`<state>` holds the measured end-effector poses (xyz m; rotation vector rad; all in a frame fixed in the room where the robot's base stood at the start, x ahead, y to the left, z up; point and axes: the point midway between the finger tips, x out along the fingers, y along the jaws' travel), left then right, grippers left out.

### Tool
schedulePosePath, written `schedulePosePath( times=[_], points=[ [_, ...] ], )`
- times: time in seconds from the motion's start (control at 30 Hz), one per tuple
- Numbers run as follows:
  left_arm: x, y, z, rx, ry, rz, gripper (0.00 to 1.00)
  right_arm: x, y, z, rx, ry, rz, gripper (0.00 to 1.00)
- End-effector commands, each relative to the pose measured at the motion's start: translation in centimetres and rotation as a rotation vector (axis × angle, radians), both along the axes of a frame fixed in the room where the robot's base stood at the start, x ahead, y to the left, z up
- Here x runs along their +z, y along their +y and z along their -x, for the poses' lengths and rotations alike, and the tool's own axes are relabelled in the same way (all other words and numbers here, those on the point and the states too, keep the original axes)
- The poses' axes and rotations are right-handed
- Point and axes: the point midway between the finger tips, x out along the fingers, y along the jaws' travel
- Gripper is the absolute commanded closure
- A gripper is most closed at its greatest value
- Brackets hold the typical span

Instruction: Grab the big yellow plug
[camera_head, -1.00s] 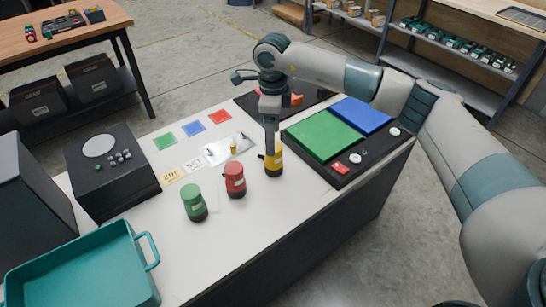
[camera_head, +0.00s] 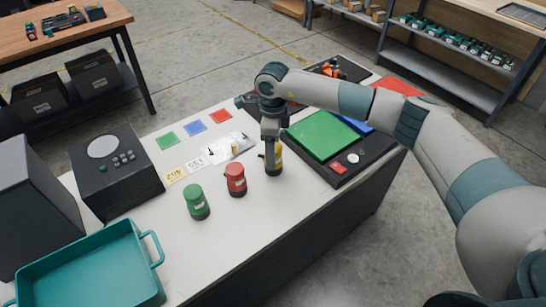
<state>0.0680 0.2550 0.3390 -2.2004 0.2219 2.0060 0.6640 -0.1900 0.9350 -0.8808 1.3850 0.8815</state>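The big yellow plug (camera_head: 278,158), a yellow cylinder with a dark base, stands upright on the white tabletop, right of the red plug. The arm from the right brings my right gripper (camera_head: 271,150) down onto it from above. The fingers overlap the plug's upper part and hide some of it. I cannot tell whether they are closed on it. A small yellow plug (camera_head: 234,148) stands on a pale sheet farther back. My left gripper is not in view.
A red plug (camera_head: 236,181) and a green plug (camera_head: 196,203) stand left of the yellow one. A black board with a green panel (camera_head: 322,134) lies to the right. A teal tray (camera_head: 138,232) is at the front left, a dark control box (camera_head: 122,185) behind it.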

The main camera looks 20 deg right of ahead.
Motion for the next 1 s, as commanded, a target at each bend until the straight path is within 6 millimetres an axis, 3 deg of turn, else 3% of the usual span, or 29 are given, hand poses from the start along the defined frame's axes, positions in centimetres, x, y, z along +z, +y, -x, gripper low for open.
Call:
schedulePosePath(
  times=[0.03, 0.23, 0.73, 0.93, 1.0],
  points=[
    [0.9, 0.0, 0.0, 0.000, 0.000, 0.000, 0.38, -0.3, 0.0, 0.2, 0.000, 0.004, 0.001, 0.34],
    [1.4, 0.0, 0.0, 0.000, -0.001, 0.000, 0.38, -2.3, 0.0, 0.1, 0.000, 0.001, 0.000, 0.34],
    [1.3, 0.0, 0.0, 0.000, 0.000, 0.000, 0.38, -2.5, 0.0, 0.1, 0.000, 0.000, 0.001, 0.34],
    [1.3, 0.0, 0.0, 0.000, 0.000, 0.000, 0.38, -2.5, 0.0, 0.0, 0.000, 0.000, 0.001, 0.81],
    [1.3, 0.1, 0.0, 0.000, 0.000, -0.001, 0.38, -2.4, 0.0, 0.0, 0.000, -0.001, 0.000, 0.86]
  ],
)
